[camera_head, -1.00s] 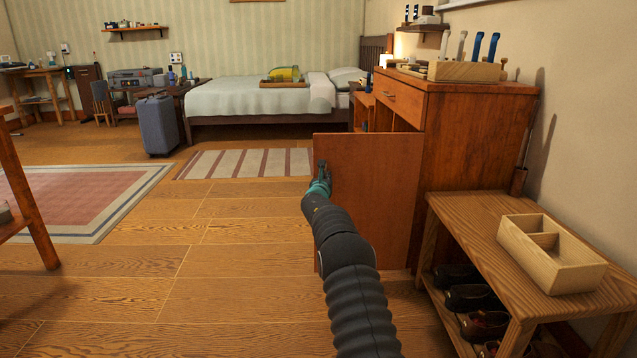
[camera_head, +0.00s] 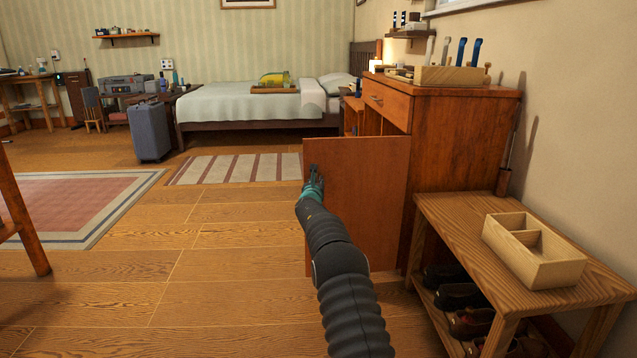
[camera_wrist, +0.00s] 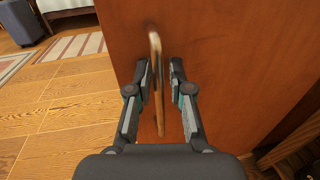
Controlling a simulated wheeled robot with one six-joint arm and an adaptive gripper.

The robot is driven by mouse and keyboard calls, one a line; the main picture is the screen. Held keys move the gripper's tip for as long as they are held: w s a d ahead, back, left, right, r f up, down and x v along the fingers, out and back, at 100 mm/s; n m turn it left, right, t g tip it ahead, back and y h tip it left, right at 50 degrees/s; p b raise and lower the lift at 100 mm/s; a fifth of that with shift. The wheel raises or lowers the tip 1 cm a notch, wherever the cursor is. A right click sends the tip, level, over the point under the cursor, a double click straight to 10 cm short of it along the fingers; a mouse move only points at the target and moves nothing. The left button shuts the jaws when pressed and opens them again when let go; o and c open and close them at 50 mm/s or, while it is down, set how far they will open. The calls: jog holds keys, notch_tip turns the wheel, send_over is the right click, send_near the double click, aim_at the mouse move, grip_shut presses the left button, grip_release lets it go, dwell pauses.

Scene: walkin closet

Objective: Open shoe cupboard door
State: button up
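The shoe cupboard (camera_head: 455,150) is a reddish-brown wooden cabinet against the right wall. Its door (camera_head: 365,205) stands swung out from the front, with its broad face toward me. Part of the open interior shows above the door. My gripper (camera_head: 313,172) is at the door's left edge in the head view. In the wrist view, my gripper (camera_wrist: 161,70) straddles a thin upright handle (camera_wrist: 156,55) on the door panel (camera_wrist: 225,60). The handle is nearer the left finger, and a gap shows before the right finger. I cannot tell whether the left finger touches it.
A low wooden bench (camera_head: 460,235) with shoes below and a divided box (camera_head: 535,250) on top stands at the right front. A bed (camera_head: 250,105), a suitcase (camera_head: 150,130) and a striped rug (camera_head: 235,168) lie beyond. The floor left of the door is clear.

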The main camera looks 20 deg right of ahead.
jog(key=v, duration=1.2)
dwell(0.3)
dwell(0.4)
jog(key=s+d+f+m+g+h, duration=0.3)
jog(key=s+d+f+m+g, duration=0.2)
jog(key=s+f+m, duration=0.25)
jog(key=s+r+m+g+p, duration=0.2)
jog(key=s+m+g, duration=0.5)
jog(key=s+m, duration=0.65)
jog(key=s+a+r+m+g+y+p, duration=0.1)
jog(key=s+a+r+m+y+p, duration=0.3)
jog(key=s, duration=0.7)
jog(key=s+a+r+m+y+b, duration=0.1)
jog(key=s+a+r+m+y, duration=0.15)
jog(key=s+a, duration=0.65)
jog(key=s+a+r+m+g+y+p, duration=0.1)
jog(key=s+a+r+m+y+p, duration=0.2)
jog(key=s, duration=1)
jog(key=s+a+r+t+y+p, duration=0.1)
jog(key=s+a+r+t+p, duration=0.1)
jog(key=s+r, duration=0.5)
notch_tip(320, 180, up, 3)
jog(key=shift+s+a+r+t+p, duration=0.15)
jog(key=shift+s+a+t+p, duration=0.35)
jog(key=shift+a, duration=0.55)
